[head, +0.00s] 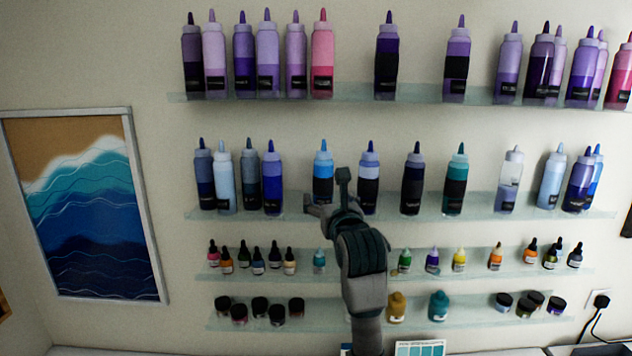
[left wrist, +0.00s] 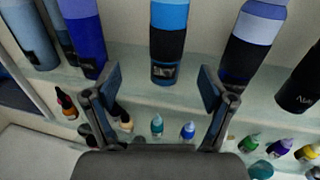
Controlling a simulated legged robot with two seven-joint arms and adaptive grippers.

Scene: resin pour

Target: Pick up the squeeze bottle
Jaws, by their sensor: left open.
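Several squeeze bottles with pointed caps stand upright on two glass shelves; the frames do not show which one the task means. My left gripper (head: 331,196) is at the second shelf, in front of a bright blue squeeze bottle (head: 323,170) and partly over its lower right. In the left wrist view, my open left gripper (left wrist: 161,84) has nothing between its fingers. The bright blue bottle (left wrist: 168,35) stands beyond them, roughly centred, its dark label facing me and its top cut off. My right gripper is not in view.
A blue-and-lavender bottle (head: 368,168) stands close on the right, a dark blue bottle (head: 272,180) farther left. The second glass shelf (head: 480,207) holds them. Small dropper bottles (head: 404,261) and jars (head: 297,307) line lower shelves. A wave picture (head: 85,205) hangs left.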

